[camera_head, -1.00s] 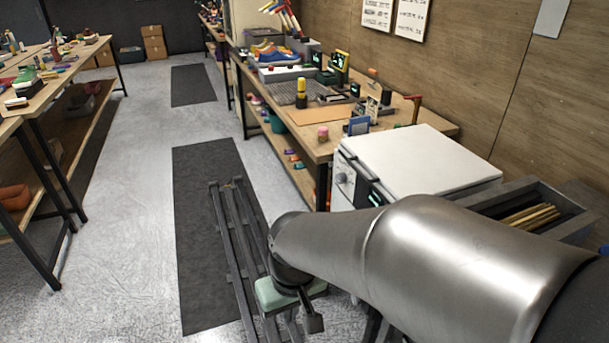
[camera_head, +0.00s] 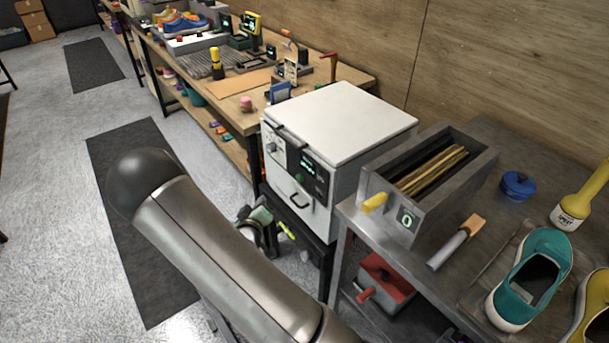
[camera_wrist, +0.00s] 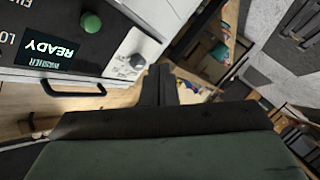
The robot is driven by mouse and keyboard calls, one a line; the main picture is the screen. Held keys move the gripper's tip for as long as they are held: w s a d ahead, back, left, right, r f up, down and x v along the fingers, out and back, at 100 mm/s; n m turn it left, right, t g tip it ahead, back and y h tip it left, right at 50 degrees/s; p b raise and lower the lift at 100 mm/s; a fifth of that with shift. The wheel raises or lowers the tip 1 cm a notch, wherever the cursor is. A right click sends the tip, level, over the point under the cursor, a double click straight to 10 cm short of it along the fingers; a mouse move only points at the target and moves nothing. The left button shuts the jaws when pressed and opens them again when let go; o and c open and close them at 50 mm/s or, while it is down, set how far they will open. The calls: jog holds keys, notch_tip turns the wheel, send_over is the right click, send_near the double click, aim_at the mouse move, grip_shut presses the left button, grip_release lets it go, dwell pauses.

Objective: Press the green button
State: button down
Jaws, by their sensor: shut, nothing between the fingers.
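The green button (camera_wrist: 91,22) is a small round dome on the dark panel of a white machine, at the upper left of the wrist view. Below it a lit display (camera_wrist: 50,52) reads READY. In the head view the white machine (camera_head: 335,125) stands right of my arm, its display (camera_head: 308,164) on the front. My gripper (camera_wrist: 162,72) is shut and empty in the wrist view, its fingertips apart from the button, to its right and lower. In the head view my gripper (camera_head: 262,222) is low in front of the machine, partly hidden by my arm.
A grey bin with wooden sticks (camera_head: 440,165) stands right of the machine. A workbench (camera_head: 240,85) is behind. The floor mat (camera_head: 140,140) at left is clear.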

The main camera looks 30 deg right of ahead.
aim_at(299, 178)
jog(key=shift+d+r+n+t+h, duration=0.4)
jog(key=shift+d+r+t+h, duration=0.1)
jog(key=shift+d+t+h, duration=0.15)
jog(key=d, duration=0.8)
jog(key=shift+w+d, duration=0.35)
jog(key=shift+d+f, duration=0.1)
jog(key=shift+d, duration=0.05)
dwell(1.6)
jog(key=shift+d, duration=0.25)
